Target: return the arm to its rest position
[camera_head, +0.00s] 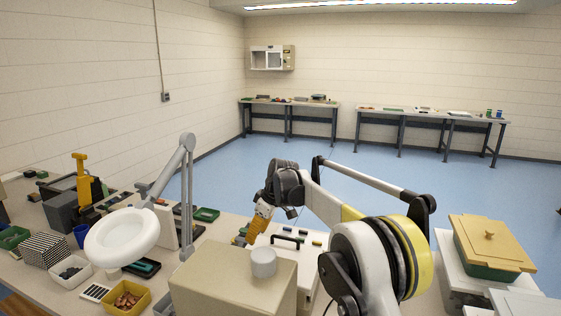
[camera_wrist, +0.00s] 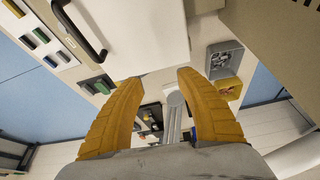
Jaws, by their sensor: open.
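My gripper (camera_wrist: 160,77) has two yellow-orange fingers, spread apart with nothing held between them in the wrist view. In the wrist view this white case (camera_wrist: 135,35) is just beyond the fingers at upper left. I cannot tell the exact gap between the fingertips and the case. My arm covers part of the bench behind it in the head view.
A beige box with a round knob (camera_head: 230,285) stands in front. A white magnifier lamp (camera_head: 122,236) rises at left, near a yellow bin (camera_head: 126,299). A green box with a tan lid (camera_head: 488,243) is at right. Blue floor lies open behind.

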